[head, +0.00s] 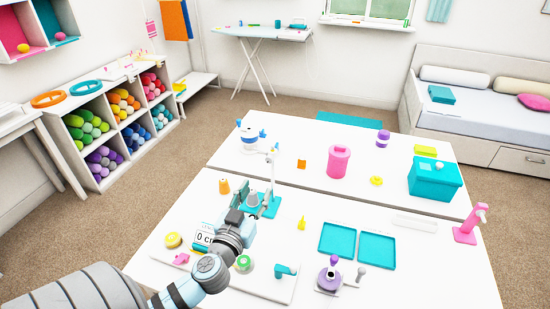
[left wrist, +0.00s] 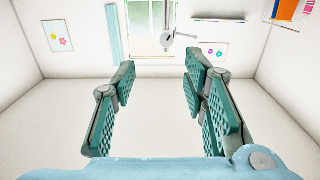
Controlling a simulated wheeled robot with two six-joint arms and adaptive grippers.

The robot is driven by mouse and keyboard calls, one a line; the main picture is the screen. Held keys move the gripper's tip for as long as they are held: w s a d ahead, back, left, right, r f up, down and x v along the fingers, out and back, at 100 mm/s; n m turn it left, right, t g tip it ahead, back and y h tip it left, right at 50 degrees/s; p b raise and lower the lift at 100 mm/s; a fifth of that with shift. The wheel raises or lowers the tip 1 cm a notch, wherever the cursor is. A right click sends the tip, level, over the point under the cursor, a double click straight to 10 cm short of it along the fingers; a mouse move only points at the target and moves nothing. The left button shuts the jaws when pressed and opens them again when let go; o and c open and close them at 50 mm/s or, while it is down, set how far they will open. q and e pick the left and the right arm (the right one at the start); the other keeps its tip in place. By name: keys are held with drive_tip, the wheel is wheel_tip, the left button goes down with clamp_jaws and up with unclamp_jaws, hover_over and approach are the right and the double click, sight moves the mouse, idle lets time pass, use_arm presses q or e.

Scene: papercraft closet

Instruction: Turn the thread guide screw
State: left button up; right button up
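A thread stand with a teal base (head: 272,209) and a thin pale post (head: 273,170) stands on the near white table, with a grey cone by it. My left gripper (head: 244,193) is just left of the stand, partly overlapping it. In the left wrist view its two green ridged fingers (left wrist: 165,92) are wide apart with nothing between them. Beyond the fingertips, near the top, is a small grey disc on a thin rod (left wrist: 168,38), which may be the guide screw; I cannot tell for sure. The screw is too small to make out in the head view. My right gripper is not in view.
A pink canister (head: 338,161) and teal box (head: 434,179) stand on the far table. A shelf of coloured rolls is at left.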

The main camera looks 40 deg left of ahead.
use_arm(q)
drive_tip(key=p, duration=0.2)
approach(269, 160)
drive_tip(key=w, duration=0.1)
drive_tip(key=x, duration=0.7)
drive_tip(key=shift+w+a+f, duration=0.2)
drive_tip(key=shift+a, duration=0.1)
drive_tip(key=shift+s+r, duration=0.15)
drive_tip(key=shift+r, duration=0.05)
clamp_jaws()
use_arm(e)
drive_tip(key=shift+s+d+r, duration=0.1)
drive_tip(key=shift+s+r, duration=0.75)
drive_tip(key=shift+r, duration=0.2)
